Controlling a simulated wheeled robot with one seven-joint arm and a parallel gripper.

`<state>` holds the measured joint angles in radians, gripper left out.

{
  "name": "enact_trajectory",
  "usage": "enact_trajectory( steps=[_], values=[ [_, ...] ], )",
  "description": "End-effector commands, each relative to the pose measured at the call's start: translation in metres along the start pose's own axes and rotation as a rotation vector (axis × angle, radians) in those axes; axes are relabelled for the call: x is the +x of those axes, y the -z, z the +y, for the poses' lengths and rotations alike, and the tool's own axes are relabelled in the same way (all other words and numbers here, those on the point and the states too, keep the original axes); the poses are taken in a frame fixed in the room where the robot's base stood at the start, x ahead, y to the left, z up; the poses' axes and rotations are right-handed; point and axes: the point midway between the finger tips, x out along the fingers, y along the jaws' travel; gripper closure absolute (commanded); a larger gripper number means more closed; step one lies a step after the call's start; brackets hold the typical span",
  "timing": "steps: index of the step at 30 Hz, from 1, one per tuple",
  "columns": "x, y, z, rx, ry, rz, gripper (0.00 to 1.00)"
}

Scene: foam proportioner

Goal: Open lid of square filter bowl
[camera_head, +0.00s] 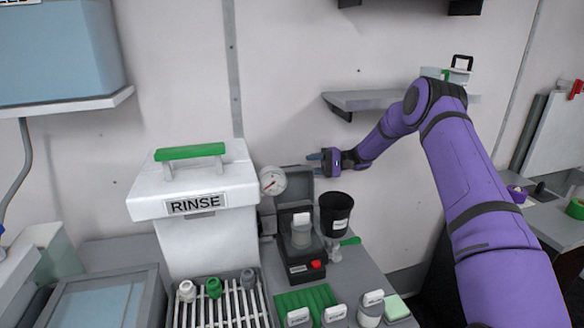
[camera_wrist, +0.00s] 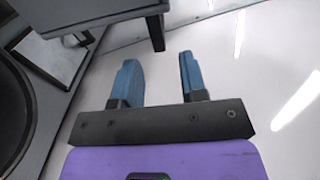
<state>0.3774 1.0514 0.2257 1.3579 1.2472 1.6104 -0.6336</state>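A dark unit (camera_head: 306,256) with a grey upright back panel (camera_head: 290,186) stands right of the white RINSE box in the head view. A small clear-and-grey bowl (camera_head: 301,236) sits in its front. I cannot tell for certain which part is the square filter bowl or its lid. My gripper (camera_head: 318,157) is beside the upper right end of the grey panel, near its top edge; whether they touch is unclear. In the wrist view my gripper's blue fingers (camera_wrist: 159,78) are apart with nothing between them. A dark grey bar (camera_wrist: 90,18) lies just beyond the fingertips.
A round gauge (camera_head: 272,181) is left of the panel. A black cup (camera_head: 336,213) stands to its right, below my gripper. The RINSE box (camera_head: 200,209) has a green handle.

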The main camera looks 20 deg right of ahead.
Motion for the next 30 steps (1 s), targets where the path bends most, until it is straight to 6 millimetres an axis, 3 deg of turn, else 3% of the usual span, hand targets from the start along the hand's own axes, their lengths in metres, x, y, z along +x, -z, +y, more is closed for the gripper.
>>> enact_trajectory(
  steps=[6,12,25,30],
  values=[
    [0.040,-0.001,0.000,0.002,-0.002,-0.003,0.61],
    [0.062,0.000,0.000,0.001,-0.002,-0.001,0.61],
    [0.071,0.000,0.000,0.001,-0.002,0.000,0.61],
    [0.070,0.000,0.000,0.001,-0.002,0.000,1.00]
  ],
)
